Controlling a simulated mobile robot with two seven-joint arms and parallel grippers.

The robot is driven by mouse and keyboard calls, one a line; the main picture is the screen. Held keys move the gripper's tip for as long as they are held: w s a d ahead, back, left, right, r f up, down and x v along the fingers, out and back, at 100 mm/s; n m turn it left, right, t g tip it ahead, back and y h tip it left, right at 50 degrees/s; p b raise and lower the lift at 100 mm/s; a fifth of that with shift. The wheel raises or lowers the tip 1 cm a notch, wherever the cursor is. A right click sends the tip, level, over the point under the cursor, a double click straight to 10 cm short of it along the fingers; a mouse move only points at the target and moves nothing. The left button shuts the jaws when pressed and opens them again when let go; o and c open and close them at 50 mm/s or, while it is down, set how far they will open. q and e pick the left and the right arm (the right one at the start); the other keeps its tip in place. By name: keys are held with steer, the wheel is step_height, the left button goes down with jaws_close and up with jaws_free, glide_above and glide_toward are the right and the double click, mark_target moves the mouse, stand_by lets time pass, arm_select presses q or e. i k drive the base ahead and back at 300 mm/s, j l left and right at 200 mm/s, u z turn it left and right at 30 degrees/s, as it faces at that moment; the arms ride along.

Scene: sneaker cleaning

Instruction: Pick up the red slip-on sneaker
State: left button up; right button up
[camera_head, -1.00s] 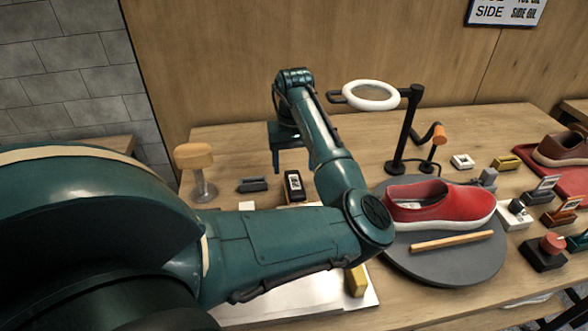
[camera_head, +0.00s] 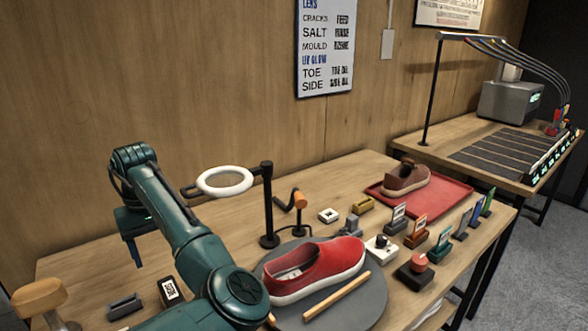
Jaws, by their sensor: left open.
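The red slip-on sneaker (camera_head: 318,268) with a white sole lies on a round dark grey turntable (camera_head: 362,308) in the lower middle of the head view. A wooden stick (camera_head: 337,295) lies in front of it on the same disc. My left gripper (camera_head: 134,246) is at the far left end of my left arm, above the table near the back wall. It is open, points down and holds nothing. It is well to the left of the sneaker, apart from it. My left arm's joint sits close to the disc's left edge. My right gripper is not in view.
A ring lamp (camera_head: 224,181) on a black post (camera_head: 268,205) stands behind the sneaker. Small blocks and a red-knobbed box (camera_head: 415,270) stand to its right. A brown shoe (camera_head: 406,177) sits on a red tray (camera_head: 447,196). A wooden-topped stand (camera_head: 38,298) is at the lower left.

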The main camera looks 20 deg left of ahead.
mark_target(310, 267)
steer(key=k+l, duration=0.55)
steer(key=l, duration=0.2)
steer(key=k+l, duration=0.6)
steer(key=l, duration=0.1)
